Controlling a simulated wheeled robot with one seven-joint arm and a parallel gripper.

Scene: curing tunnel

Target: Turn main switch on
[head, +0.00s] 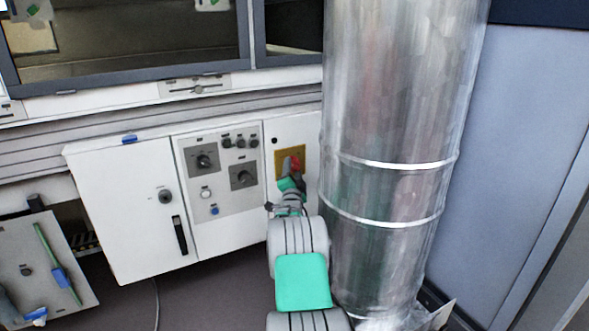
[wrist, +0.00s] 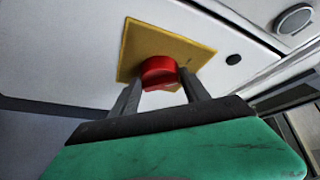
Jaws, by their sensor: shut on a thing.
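The main switch is a red knob (wrist: 160,72) on a yellow square plate (wrist: 135,45), set in a white cabinet door. In the head view the red knob (head: 295,163) and yellow plate (head: 281,158) are at the upper right of the cabinet, close to the metal duct. My gripper (wrist: 160,84) is at the knob, with one finger on each side of it, shut on it. In the head view my gripper (head: 291,178) and arm cover the lower part of the plate. The knob's turned position cannot be told.
A large shiny metal duct (head: 385,130) stands just right of the switch and my arm. Left of the switch, a grey panel (head: 222,178) carries several knobs. A white cabinet door (head: 125,205) has a black handle.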

